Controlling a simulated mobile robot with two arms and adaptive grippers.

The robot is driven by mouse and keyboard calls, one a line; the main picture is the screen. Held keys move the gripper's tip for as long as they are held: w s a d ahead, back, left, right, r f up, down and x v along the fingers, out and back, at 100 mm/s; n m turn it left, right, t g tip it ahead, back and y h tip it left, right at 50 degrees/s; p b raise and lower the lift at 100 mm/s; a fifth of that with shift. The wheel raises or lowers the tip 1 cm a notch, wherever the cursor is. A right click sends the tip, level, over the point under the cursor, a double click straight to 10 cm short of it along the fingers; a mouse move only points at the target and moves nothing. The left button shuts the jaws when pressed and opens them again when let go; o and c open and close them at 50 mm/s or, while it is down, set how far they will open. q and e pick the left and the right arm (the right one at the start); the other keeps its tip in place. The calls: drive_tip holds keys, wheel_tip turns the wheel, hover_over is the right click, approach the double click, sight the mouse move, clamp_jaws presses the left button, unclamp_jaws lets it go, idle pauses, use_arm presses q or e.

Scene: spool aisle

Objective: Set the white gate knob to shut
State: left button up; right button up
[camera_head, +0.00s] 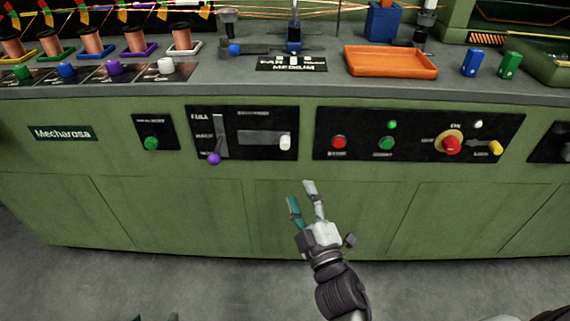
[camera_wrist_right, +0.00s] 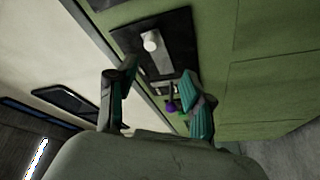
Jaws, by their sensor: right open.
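A white knob (camera_head: 285,141) sits at the right end of a horizontal slide on a black front panel (camera_head: 262,121). The panel's small lettering is too blurred to read. In the right wrist view the white knob (camera_wrist_right: 151,40) stands out from its dark panel, beyond the fingers and between their directions. My right gripper (camera_head: 303,195) is open and empty, below and slightly right of the knob in the head view and apart from it. Its fingers, one teal and one pale, point up toward the panel. My left gripper does not show clearly.
A purple knob (camera_head: 214,158) on a vertical slide marked FULL is left of the white knob. Right of it, another panel carries a red button (camera_head: 338,142), a green button (camera_head: 386,143) and a red emergency stop (camera_head: 451,145). Another white knob (camera_head: 166,65) stands on the counter.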

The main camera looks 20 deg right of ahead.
sight(285, 147)
drive_tip(key=w+r, duration=0.1)
drive_tip(key=w, duration=0.3)
drive_tip(key=w+r, duration=0.1)
drive_tip(key=w, duration=0.4)
drive_tip(key=w+r, duration=0.2)
drive_tip(key=w, duration=0.2)
drive_tip(key=shift+w+r, duration=0.1)
drive_tip(key=shift+w, duration=0.05)
clamp_jaws()
